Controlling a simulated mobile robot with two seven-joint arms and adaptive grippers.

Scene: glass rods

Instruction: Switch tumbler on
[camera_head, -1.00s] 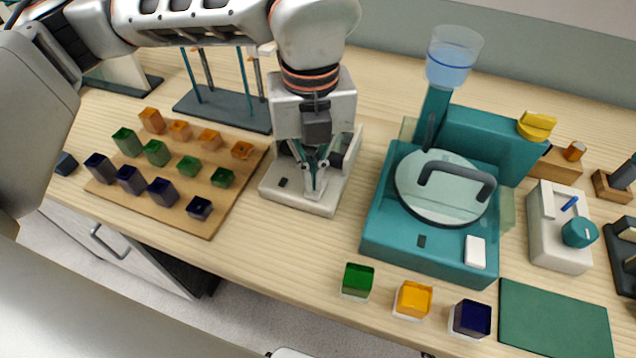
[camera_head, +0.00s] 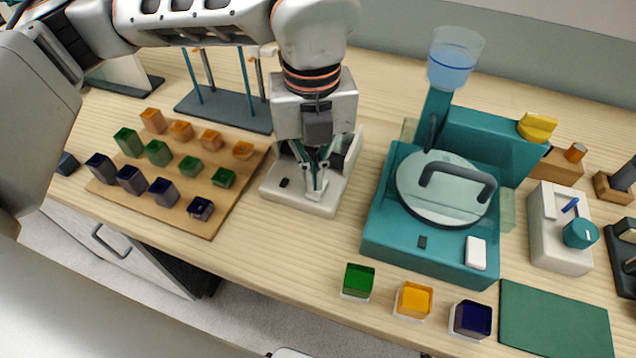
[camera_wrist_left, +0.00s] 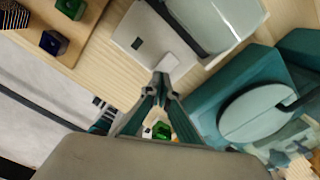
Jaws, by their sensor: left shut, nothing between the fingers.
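The tumbler is most likely the small pale machine (camera_head: 300,200) with a dark-ended drum, at the middle of the table. It also shows in the wrist view (camera_wrist_left: 200,35). A small dark square (camera_head: 283,183) sits on the left of its front ledge, and a white rocker switch (camera_head: 314,192) on the right. My left gripper (camera_head: 316,186) points down with its fingers shut and empty. Its tips are at the switch, touching or very close, and partly hide it. In the wrist view the fingertips (camera_wrist_left: 164,84) lie just below the white switch (camera_wrist_left: 166,63). My right gripper is not in view.
A teal machine (camera_head: 385,235) with a round lid stands to the right. A wooden board (camera_head: 222,205) with several coloured blocks lies left. A dark rod stand (camera_head: 225,112) is behind. Green, orange and navy blocks line the front edge. Bare table lies before the tumbler.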

